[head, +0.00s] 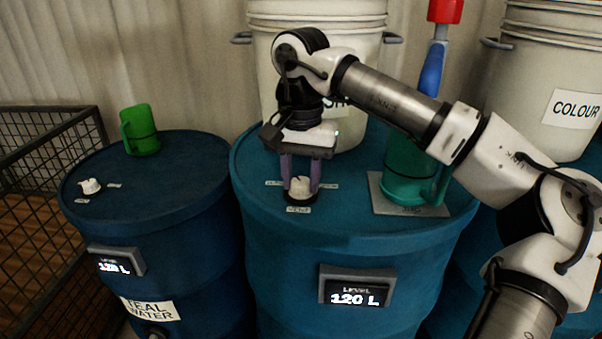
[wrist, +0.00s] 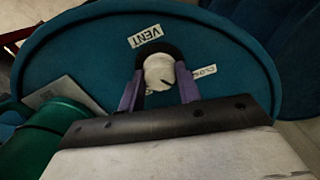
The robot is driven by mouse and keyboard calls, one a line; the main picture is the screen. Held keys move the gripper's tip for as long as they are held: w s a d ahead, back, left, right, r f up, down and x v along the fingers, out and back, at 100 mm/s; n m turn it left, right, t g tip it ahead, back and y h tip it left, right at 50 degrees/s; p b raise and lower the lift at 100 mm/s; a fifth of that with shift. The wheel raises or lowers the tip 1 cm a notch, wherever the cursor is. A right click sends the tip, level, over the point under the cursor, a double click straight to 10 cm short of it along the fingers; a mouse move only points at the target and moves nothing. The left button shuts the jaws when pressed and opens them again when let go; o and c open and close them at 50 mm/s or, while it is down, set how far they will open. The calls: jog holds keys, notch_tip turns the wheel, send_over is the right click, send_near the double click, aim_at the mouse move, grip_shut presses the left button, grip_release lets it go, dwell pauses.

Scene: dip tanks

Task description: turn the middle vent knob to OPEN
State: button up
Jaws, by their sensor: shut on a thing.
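The middle vent knob (head: 300,187) is a white knob on a dark base, on top of the middle blue drum (head: 345,240). My gripper (head: 301,184) points straight down over it, with its purple fingers shut on the knob's two sides. In the wrist view the knob (wrist: 159,72) sits between the fingertips of my gripper (wrist: 158,90). A VENT label (wrist: 145,36) lies beside the knob, and a label that seems to read CLOSED (wrist: 204,71) is partly hidden by a finger. A dark mark shows on the knob, pointing toward the lower right in the wrist view.
A teal jug (head: 408,175) stands on a grey plate (head: 377,200) right of the knob. White buckets (head: 375,70) (head: 545,85) stand behind. The left drum (head: 150,190) carries a green mug (head: 140,130) and another white knob (head: 90,186). A wire cage (head: 40,140) is at far left.

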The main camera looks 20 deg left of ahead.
jog(key=m, duration=0.4)
jog(key=shift+m+p, duration=0.3)
jog(key=shift+p, duration=0.1)
jog(key=m, duration=0.3)
jog(key=shift+m, duration=0.3)
jog(key=m, duration=0.3)
jog(key=shift+m, duration=2.3)
jog(key=o, duration=1)
jog(key=shift+r, duration=0.1)
